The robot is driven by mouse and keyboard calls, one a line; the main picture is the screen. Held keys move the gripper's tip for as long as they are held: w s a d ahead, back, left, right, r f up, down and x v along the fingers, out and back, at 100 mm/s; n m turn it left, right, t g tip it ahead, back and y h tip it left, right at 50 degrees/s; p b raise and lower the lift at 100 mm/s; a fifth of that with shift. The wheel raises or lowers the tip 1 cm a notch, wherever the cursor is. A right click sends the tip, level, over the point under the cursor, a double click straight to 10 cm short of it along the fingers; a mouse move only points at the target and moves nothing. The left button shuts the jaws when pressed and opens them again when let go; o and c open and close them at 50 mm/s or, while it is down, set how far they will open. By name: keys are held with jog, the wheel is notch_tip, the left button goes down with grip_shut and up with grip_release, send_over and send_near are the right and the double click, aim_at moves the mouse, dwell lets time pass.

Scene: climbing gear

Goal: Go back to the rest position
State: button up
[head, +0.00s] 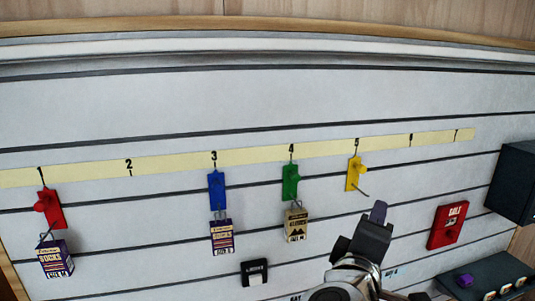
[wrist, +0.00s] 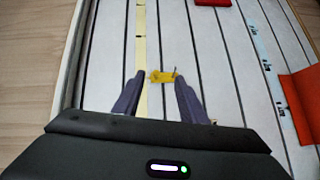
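My gripper (head: 378,213) is in front of the lower right part of the slatted panel, below and to the right of the yellow hook (head: 356,174). In the wrist view my gripper (wrist: 158,90) has its two dark fingers spread apart. Nothing is held between them. The yellow hook (wrist: 163,76) shows beyond the fingertips, in line with the gap. The hook is empty in the head view.
A red hook (head: 48,208) and a blue hook (head: 217,190) each hold a socks pack. A green hook (head: 290,182) holds a small pack. A red box (head: 447,225) and a dark box (head: 515,180) stand at right.

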jog(key=w+a+f+m+t+y, duration=0.1)
jog(key=w+a+f+m+y, duration=0.15)
jog(key=a+y, duration=0.9)
jog(key=s+a+f+m+g+y, duration=0.2)
jog(key=s+a+f+g, duration=0.25)
jog(key=a, duration=0.35)
jog(key=s+d+f+m+g+h, duration=0.2)
jog(key=s+d+f+m+g, duration=0.15)
jog(key=s+f, duration=0.45)
jog(key=s+d+f+m+g+h, duration=0.2)
jog(key=s+d+h, duration=0.1)
jog(key=d, duration=0.9)
jog(key=shift+s, duration=0.6)
